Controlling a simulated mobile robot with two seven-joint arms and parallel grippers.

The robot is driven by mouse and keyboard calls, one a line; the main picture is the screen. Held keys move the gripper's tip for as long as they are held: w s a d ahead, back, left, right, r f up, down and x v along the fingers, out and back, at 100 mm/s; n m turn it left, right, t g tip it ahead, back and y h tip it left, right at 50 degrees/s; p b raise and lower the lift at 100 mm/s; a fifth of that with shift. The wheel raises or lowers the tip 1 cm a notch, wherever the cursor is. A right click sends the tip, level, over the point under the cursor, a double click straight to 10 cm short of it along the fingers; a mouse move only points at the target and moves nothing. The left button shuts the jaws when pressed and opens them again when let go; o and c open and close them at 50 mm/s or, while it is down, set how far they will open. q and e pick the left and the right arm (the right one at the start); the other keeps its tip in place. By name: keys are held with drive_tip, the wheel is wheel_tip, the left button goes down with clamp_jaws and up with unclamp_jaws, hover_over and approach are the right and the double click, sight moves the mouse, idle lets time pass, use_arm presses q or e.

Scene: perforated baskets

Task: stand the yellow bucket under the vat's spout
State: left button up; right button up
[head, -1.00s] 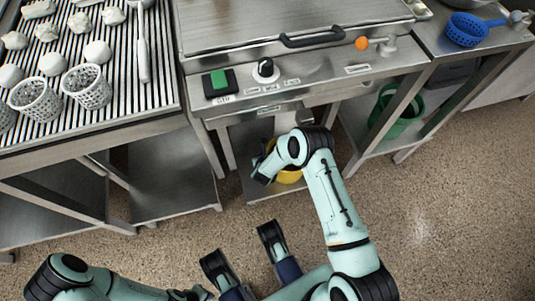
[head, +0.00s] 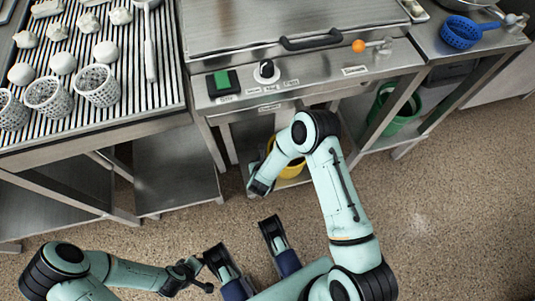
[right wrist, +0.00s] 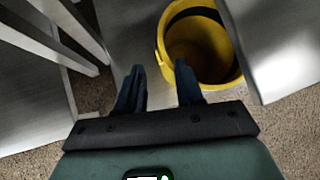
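The yellow bucket (head: 291,168) stands upright low down beneath the vat (head: 300,75), partly hidden by my right arm in the head view. In the right wrist view the open bucket (right wrist: 200,45) looks empty. My right gripper (head: 258,189) is beside the bucket; in the right wrist view its fingers (right wrist: 159,88) are apart with nothing between them. The right finger overlaps the rim in the picture; I cannot tell whether they touch. A tap with an orange knob (head: 359,46) is on the vat's front right. My left gripper (head: 198,276) is low and away from the bucket; its opening is unclear.
A ribbed draining table (head: 150,108) with perforated baskets (head: 97,85) and white lumps stands left. A green bucket (head: 400,115) is on the right lower shelf, below a blue perforated basket (head: 460,32). Table legs flank the bucket. The speckled floor (head: 440,210) in front is clear.

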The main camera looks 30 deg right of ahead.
drive_tip(key=s+a+f+n+g+y, duration=0.1)
drive_tip(key=s+f+n+g+y, duration=0.1)
drive_tip(key=s+n, duration=0.9)
drive_tip(key=s+a+f+n+g+y, duration=0.1)
drive_tip(key=s+n+g+y, duration=0.3)
drive_tip(key=s+n, duration=0.7)
drive_tip(key=f+n+y, duration=0.1)
drive_tip(key=n, duration=1.1)
drive_tip(key=shift+s+a+f+n, duration=0.2)
drive_tip(key=shift+f+n, duration=0.1)
drive_tip(key=shift+f, duration=0.1)
